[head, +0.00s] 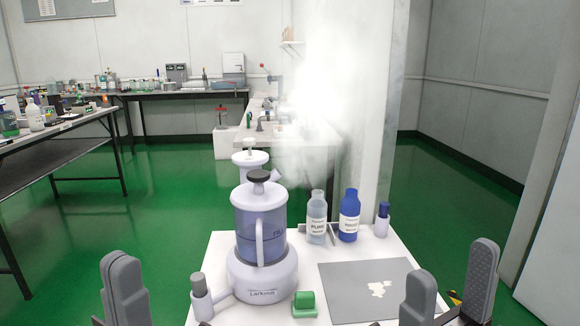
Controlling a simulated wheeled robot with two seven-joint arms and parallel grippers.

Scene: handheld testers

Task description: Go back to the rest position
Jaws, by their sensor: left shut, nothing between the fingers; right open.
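My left gripper (122,268) is at the bottom left of the head view, left of the white table (215,262). Its fingers are shut with nothing between them. My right gripper (451,264) is at the bottom right, at the right side of the table. Its two grey fingers stand wide apart and it is empty. Both grippers point up in the picture and are clear of the objects on the table. The lower parts of both grippers are cut off by the frame edge.
A white-and-blue jug device (262,225) stands on the table. Behind are a clear bottle (317,215), a blue bottle (349,215) and a small blue-topped vial (382,218). A green block (304,301) lies in front. A grey mat (345,290) holds white scraps (378,288). White haze hangs behind.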

